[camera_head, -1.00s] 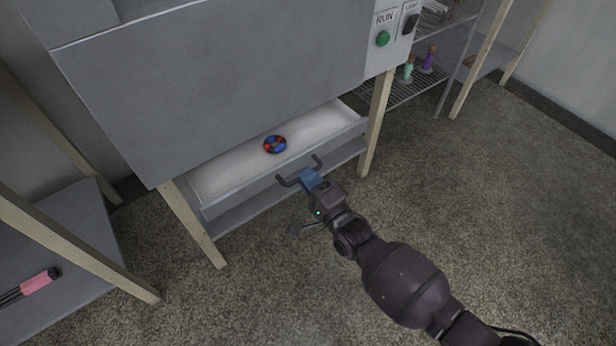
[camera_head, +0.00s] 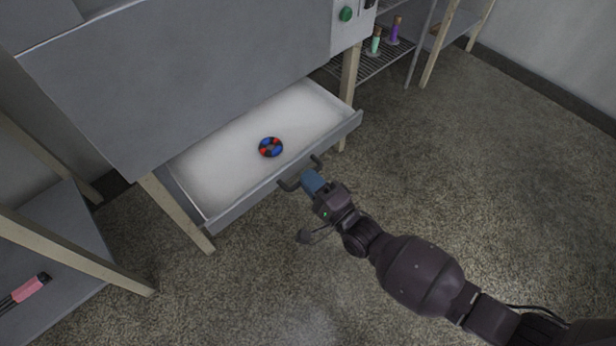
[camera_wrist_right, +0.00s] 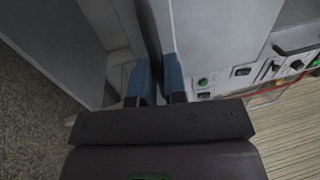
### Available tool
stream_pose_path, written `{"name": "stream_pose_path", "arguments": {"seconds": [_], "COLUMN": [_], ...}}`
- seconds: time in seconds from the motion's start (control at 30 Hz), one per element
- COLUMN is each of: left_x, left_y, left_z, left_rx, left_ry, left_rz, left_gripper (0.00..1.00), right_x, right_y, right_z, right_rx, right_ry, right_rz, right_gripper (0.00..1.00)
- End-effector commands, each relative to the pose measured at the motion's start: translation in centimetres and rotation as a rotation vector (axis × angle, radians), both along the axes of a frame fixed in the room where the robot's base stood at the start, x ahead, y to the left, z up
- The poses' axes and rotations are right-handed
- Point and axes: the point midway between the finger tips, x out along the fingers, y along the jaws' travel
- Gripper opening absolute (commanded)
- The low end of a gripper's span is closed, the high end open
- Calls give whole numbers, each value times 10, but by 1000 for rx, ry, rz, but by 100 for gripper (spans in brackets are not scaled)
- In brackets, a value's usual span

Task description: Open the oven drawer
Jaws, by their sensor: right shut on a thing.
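The oven (camera_head: 190,75) is a large grey box on wooden legs. Its drawer (camera_head: 217,221) sits below the box and is pulled well out, with its white floor (camera_head: 225,150) showing. A round black, red and blue object (camera_head: 271,147) lies in the drawer. The dark bar handle (camera_head: 290,185) is on the drawer's front. My right gripper (camera_head: 310,180), with blue fingertips, is shut on the handle. In the right wrist view the blue fingers (camera_wrist_right: 160,80) close on the dark handle (camera_wrist_right: 148,40). My left gripper is out of view.
A green button (camera_head: 346,14) is on the oven's panel. A wire rack (camera_head: 365,65) with small bottles stands at the upper right. A grey shelf (camera_head: 60,245) holds a pink-handled item at the left. The speckled floor before the drawer is clear.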

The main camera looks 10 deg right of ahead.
Motion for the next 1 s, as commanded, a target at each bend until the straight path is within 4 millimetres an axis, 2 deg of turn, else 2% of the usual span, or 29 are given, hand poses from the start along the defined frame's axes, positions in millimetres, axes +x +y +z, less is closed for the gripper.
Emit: {"name": "stream_pose_path", "arguments": {"seconds": [0.03, 0.17, 0.2, 0.57, 1.0], "left_x": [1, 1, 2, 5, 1], "left_y": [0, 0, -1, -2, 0], "left_z": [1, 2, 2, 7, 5], "left_rx": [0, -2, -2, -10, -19], "left_ry": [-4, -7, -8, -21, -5], "left_rz": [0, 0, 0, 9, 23], "left_gripper": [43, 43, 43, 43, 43], "right_x": [2, 2, 2, -4, -51], "right_y": [1, 1, 1, -4, -38], "right_z": [7, 6, 5, 1, -8], "right_rx": [7, 6, 6, 1, 3], "right_ry": [-12, -10, -9, -4, -8], "right_rz": [0, 0, 0, 0, 0], "right_gripper": [15, 35, 37, 37, 37]}}
